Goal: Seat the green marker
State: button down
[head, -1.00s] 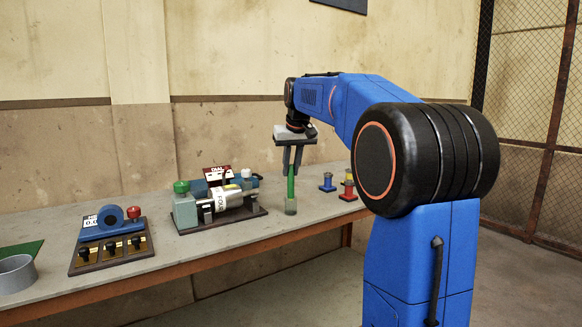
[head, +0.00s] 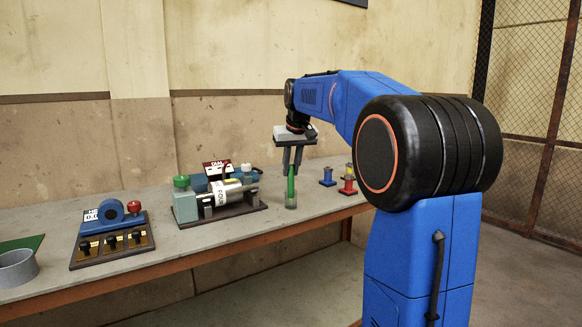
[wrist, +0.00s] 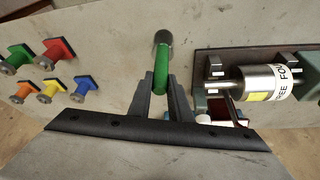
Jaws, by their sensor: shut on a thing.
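The green marker (head: 291,184) stands about upright, held by its upper part between the two fingers of my gripper (head: 292,166).
A fixture with a silver cylinder (head: 221,193) stands left of the cup. Several coloured spools stand to the right, including a blue one (head: 327,178) and a red one (head: 348,186). A panel with knobs (head: 112,249) and a grey ring (head: 16,268) lie farther left.

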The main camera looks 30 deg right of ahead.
jog(key=shift+f, duration=1.1)
jog(key=c, duration=1.6)
grip_release()
jog(key=shift+o, duration=0.2)
jog(key=v, duration=1.7)
jog(key=shift+s, duration=0.2)
jog(key=shift+a+r, duration=0.1)
jog(key=s+a+f+n, duration=0.1)
jog(key=s+a+f, duration=0.4)
jog(key=s+f, duration=0.6)
jog(key=s+a+f, duration=0.6)
jog(key=s+f, duration=0.5)
jog(key=f, duration=0.2)
jog(key=s+a+f+n+y, duration=0.1)
jog(key=s+a+f, duration=0.5)
jog(key=s+f, duration=0.5)
notch_tip(320, 180, down, 2)
jog(key=shift+f+n+t, duration=0.1)
jog(key=shift+n+t, duration=0.2)
